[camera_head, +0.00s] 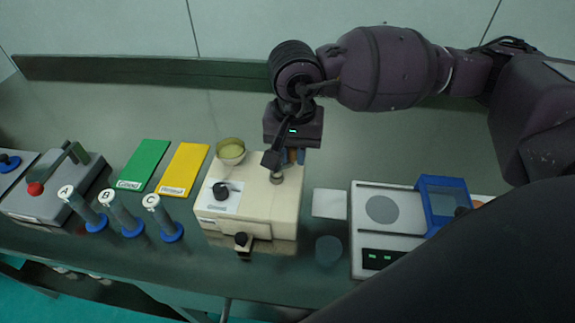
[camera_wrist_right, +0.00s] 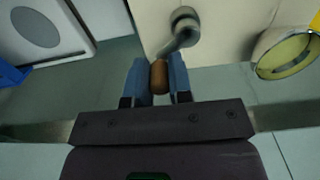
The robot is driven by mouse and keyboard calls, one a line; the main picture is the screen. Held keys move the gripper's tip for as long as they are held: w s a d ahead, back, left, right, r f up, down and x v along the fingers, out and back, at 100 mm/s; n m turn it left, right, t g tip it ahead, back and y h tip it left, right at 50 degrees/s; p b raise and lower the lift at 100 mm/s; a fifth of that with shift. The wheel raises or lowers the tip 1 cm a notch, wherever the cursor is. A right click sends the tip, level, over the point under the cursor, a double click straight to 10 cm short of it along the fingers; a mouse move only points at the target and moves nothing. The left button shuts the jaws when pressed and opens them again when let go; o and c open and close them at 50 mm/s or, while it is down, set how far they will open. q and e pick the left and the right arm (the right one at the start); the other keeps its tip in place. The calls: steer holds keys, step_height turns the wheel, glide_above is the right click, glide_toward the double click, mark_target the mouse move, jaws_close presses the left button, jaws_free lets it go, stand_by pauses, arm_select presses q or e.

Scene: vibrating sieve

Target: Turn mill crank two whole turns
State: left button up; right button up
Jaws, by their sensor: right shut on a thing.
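The mill (camera_head: 272,212) is a cream box in the middle of the bench, with a dark knob (camera_head: 222,190) on its top. Its metal crank (camera_wrist_right: 181,33) ends in a brown handle (camera_wrist_right: 158,77). The crank hub (camera_head: 276,178) shows on the mill's top near the right side. My right gripper (camera_wrist_right: 160,82) is shut on the brown handle, with one blue finger on each side. In the head view my right gripper (camera_head: 291,157) is at the mill's back edge, and the handle is mostly hidden by it. My left gripper is not in view.
A round cup (camera_head: 231,151) with yellowish contents is at the mill's back left. Green (camera_head: 144,164) and yellow (camera_head: 184,169) mats and several labelled blue-based tubes (camera_head: 127,215) are left. A balance (camera_head: 388,245) with a blue box (camera_head: 443,200) is right. A dark bench ledge runs behind.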

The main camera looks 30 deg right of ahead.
steer(key=shift+s, duration=0.15)
steer(key=shift+s+a, duration=0.2)
steer(key=shift+s, duration=0.6)
steer(key=shift+s+a, duration=0.1)
steer(key=shift+s+a, duration=0.65)
steer(key=shift+a+f, duration=0.1)
steer(key=shift+a, duration=0.1)
steer(key=shift+s+a, duration=0.25)
steer(key=shift+a, duration=0.45)
